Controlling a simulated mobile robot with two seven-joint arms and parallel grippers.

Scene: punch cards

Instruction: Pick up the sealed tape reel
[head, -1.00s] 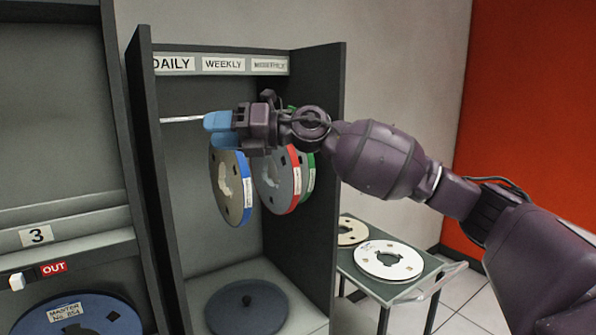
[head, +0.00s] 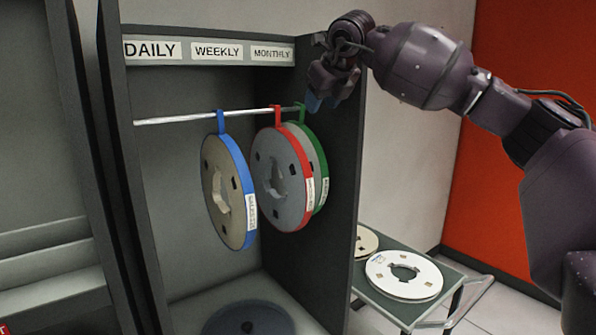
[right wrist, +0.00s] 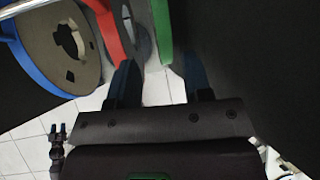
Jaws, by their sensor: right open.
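Three tape reels with coloured bands hang by hooks from a rod (head: 170,117) in the cabinet. The blue-banded reel (head: 232,165) has a tan face and hangs at the left. The red-banded reel (head: 268,200) is grey and partly covers the green-banded reel (head: 322,172) behind it. I cannot tell which one the task calls sealed. My right gripper (head: 322,103) is open and empty, near the green hook. In the right wrist view the fingers (right wrist: 160,80) stand apart, with the green band (right wrist: 163,35) showing beyond the gap and the red band (right wrist: 105,30) left of it.
The cabinet's right wall (head: 340,200) stands close beside the green reel. DAILY, WEEKLY and MONTHLY labels (head: 217,51) line its top. A dark blue disc (head: 225,318) lies on its floor. A green cart (head: 432,310) at the right carries a white reel (head: 385,275) and a tan one (head: 366,242).

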